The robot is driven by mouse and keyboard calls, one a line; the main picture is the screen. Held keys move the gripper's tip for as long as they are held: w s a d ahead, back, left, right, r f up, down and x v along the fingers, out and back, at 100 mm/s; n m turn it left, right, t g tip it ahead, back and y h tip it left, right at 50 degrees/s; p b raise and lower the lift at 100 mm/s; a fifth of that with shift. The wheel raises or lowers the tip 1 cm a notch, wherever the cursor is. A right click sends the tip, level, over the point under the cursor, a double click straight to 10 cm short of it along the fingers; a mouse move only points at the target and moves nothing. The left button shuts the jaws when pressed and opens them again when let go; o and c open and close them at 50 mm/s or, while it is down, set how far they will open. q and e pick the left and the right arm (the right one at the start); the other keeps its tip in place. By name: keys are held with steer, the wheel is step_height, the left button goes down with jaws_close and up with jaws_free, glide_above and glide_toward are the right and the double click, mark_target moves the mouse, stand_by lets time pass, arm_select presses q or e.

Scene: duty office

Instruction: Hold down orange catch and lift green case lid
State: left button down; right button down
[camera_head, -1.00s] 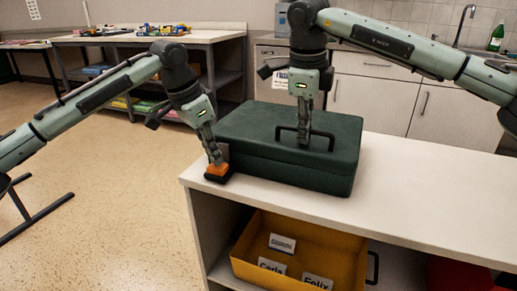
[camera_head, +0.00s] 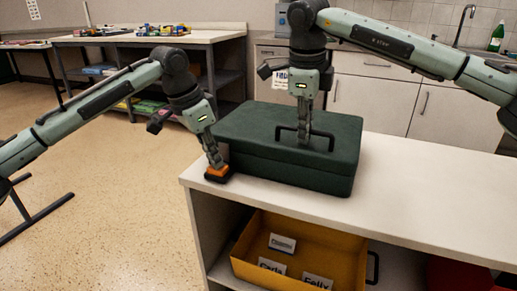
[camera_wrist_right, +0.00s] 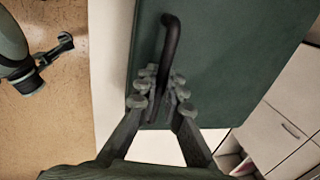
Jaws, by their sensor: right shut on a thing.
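The dark green case (camera_head: 255,165) stands on the white counter with its lid down. A black handle (camera_head: 328,138) sits on the lid; it also shows in the right wrist view (camera_wrist_right: 171,35). My right gripper (camera_head: 304,143) points down and is shut on the handle bar; its fingers show on either side of it in the right wrist view (camera_wrist_right: 160,88). The orange catch (camera_head: 217,173) sits on a black base at the case's front left corner. My left gripper (camera_head: 217,165) has its fingertips together, touching the top of the catch from above.
The white counter (camera_head: 420,195) is clear to the right of the case. Below it is a yellow bin (camera_head: 300,240) with name cards. A workbench (camera_head: 200,38) with coloured parts stands behind at left. Cabinets and a sink tap (camera_head: 464,22) are at the back.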

arm_select(q)
steer(key=shift+f, duration=0.3)
arm_select(e)
steer(key=shift+s+a+f, duration=0.1)
steer(key=shift+s+f, duration=0.1)
steer(key=shift+f, duration=0.15)
steer(key=shift+w+r, duration=0.1)
steer(key=shift+r, duration=0.05)
steer(key=shift+w+r+g, duration=0.15)
steer(key=shift+w+r, duration=0.05)
steer(key=shift+r, duration=0.3)
steer(key=shift+w+r+g, duration=0.15)
steer(key=shift+r, duration=0.3)
steer(key=shift+w+d+r, duration=0.1)
steer(key=shift+d+r, duration=0.1)
steer(key=shift+w+r, duration=0.2)
steer(key=shift+r, duration=0.35)
steer(key=shift+w+d+r, duration=0.1)
steer(key=shift+r, duration=0.05)
